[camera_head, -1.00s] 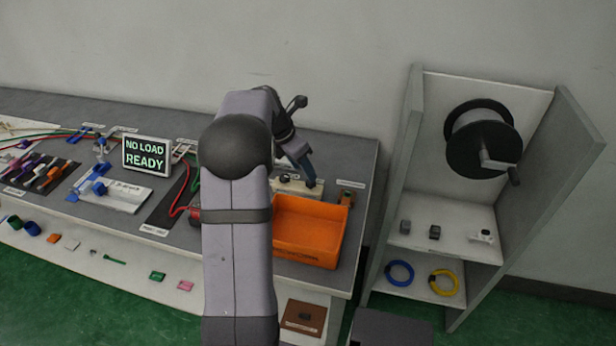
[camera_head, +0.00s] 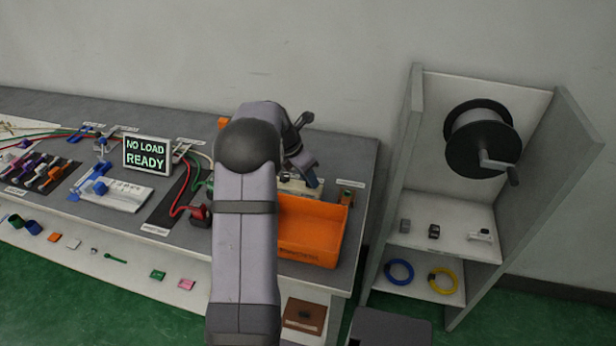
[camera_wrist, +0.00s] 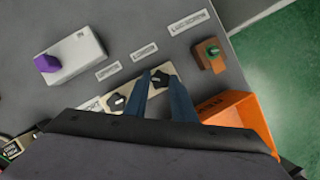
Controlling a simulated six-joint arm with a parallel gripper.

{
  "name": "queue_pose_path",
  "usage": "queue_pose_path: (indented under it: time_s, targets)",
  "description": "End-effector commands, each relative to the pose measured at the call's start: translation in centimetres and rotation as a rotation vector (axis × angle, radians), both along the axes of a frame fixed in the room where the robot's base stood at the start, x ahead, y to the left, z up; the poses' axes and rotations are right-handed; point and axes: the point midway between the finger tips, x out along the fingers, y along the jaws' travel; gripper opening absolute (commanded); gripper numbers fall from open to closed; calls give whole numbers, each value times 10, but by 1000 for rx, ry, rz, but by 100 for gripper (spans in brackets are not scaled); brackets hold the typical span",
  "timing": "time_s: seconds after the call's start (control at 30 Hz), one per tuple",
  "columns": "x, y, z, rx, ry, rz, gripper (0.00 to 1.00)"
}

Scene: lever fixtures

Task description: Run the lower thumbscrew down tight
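Two black thumbscrews sit on a pale plate (camera_wrist: 134,112) in the wrist view. One thumbscrew (camera_wrist: 160,78) is between the tips of my blue fingers. The other thumbscrew (camera_wrist: 116,101) is left of the left finger. I cannot tell which is labelled lower. My gripper (camera_wrist: 160,75) is open, with a finger on each side of the first thumbscrew; I cannot see contact. In the head view my gripper (camera_head: 309,176) is low over the plate (camera_head: 294,187), behind the orange bin, and hides most of the plate and the thumbscrews.
An orange bin (camera_head: 312,250) stands just in front of the plate; its edge is close to my fingers in the wrist view (camera_wrist: 245,114). A brown block with a green knob (camera_wrist: 210,55) is to the right. A white box with a purple knob (camera_wrist: 72,56) is at upper left.

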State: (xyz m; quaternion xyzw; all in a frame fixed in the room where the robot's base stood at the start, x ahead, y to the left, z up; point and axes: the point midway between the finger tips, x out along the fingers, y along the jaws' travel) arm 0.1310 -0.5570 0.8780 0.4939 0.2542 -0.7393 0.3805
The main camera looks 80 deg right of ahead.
Motion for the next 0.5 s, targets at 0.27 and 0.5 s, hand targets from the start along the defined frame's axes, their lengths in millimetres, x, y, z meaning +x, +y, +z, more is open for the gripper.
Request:
queue_pose_path:
  time_s: [0.27, 0.5]
  targets:
    - [0, 0, 1, 0, 0, -14, 1]
    - [1, 0, 3, 2, 1, -98, 1]
